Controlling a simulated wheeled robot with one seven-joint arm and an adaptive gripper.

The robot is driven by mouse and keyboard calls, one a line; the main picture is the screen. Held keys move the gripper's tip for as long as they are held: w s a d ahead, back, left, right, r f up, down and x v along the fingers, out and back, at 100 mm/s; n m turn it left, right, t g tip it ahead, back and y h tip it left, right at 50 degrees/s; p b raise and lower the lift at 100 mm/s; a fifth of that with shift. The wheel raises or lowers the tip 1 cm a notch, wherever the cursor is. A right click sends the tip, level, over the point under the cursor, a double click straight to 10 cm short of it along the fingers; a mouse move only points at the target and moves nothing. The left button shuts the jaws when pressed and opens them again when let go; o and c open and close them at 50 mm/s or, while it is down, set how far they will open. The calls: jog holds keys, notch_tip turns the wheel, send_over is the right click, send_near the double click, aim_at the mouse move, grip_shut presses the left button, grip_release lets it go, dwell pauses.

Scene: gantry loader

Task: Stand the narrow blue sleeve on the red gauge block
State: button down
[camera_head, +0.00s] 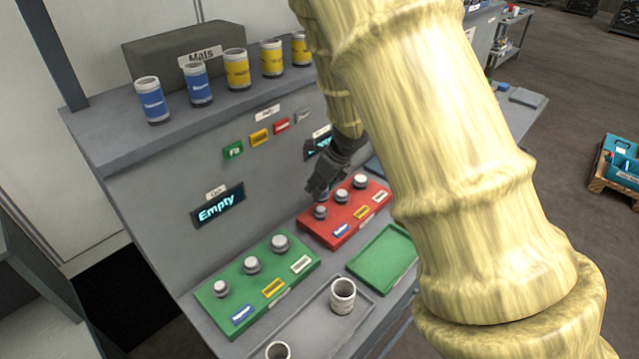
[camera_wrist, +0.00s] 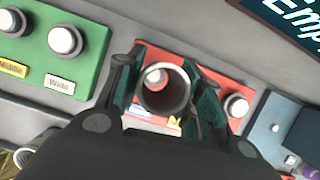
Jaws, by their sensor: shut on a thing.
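My gripper (camera_head: 322,188) is over the near-left part of the red gauge block (camera_head: 318,231). In the wrist view my gripper (camera_wrist: 160,88) is shut on a sleeve (camera_wrist: 168,98), seen from above as an open tube with a pale rim. Another peg (camera_wrist: 237,105) of the red block stands bare beside my fingers. Two pegs (camera_head: 340,195) show beyond my gripper in the head view.
A green gauge block (camera_head: 215,303) with three bare pegs lies to the left. A shelf above holds two blue sleeves (camera_head: 151,100) and several yellow sleeves (camera_head: 237,70). A pale cup-like sleeve (camera_head: 343,296) stands in the front tray. A flat green plate (camera_head: 383,258) lies empty. A display reads "Empty" (camera_head: 217,206).

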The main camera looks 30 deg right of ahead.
jog(key=shift+f+b, duration=1.95)
jog(key=shift+f, duration=0.65)
jog(key=shift+f, duration=0.15)
jog(key=c, duration=0.9)
grip_release()
jog(key=shift+o, duration=0.2)
jog(key=v, duration=1.2)
jog(key=shift+w, duration=0.1)
